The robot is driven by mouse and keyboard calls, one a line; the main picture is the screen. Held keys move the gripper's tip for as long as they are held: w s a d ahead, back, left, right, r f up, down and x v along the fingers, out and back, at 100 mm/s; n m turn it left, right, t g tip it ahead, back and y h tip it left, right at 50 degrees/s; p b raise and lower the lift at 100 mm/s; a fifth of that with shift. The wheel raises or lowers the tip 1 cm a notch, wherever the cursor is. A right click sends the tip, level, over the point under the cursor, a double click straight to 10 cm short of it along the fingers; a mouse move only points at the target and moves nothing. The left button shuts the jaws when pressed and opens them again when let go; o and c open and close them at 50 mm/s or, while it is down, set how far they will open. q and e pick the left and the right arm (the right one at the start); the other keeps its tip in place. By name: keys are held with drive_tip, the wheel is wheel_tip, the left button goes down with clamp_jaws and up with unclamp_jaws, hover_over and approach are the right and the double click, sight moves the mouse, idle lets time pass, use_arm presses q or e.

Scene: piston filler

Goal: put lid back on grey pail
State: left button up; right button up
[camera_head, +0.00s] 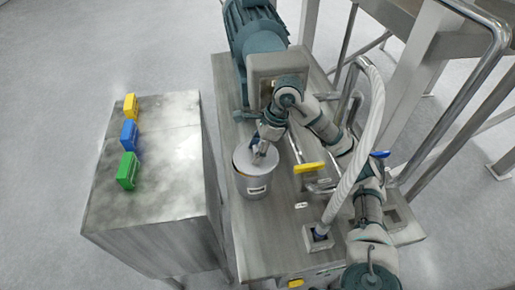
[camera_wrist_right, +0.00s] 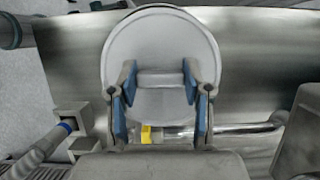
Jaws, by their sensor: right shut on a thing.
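In the right wrist view the lid (camera_wrist_right: 160,42) faces me, and the right gripper (camera_wrist_right: 160,80) has one finger at each end of the handle. The pail's body is hidden there behind the lid. My left gripper is not in view.
A side table (camera_head: 165,185) at left carries a yellow block (camera_head: 130,106), a blue block (camera_head: 129,135) and a green block (camera_head: 127,170). A teal motor (camera_head: 257,35) stands behind the pail. A yellow lever (camera_head: 309,168) and a pale hose (camera_head: 370,120) are at right.

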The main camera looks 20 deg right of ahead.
drive_tip(key=shift+a+r, duration=0.25)
drive_tip(key=shift+a, duration=1.05)
drive_tip(key=shift+d+f, duration=0.1)
drive_tip(key=shift+d, duration=0.5)
drive_tip(key=shift+a, duration=0.4)
drive_tip(key=shift+f, duration=0.15)
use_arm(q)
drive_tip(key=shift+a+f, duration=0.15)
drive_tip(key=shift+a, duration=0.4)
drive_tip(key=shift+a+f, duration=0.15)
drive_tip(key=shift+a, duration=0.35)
use_arm(e)
drive_tip(key=shift+d, duration=0.15)
drive_tip(key=shift+d, duration=0.1)
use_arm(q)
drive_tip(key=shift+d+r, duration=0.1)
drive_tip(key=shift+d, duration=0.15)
use_arm(e)
drive_tip(key=shift+d, duration=0.3)
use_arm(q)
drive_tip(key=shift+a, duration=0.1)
use_arm(e)
drive_tip(key=shift+a, duration=0.35)
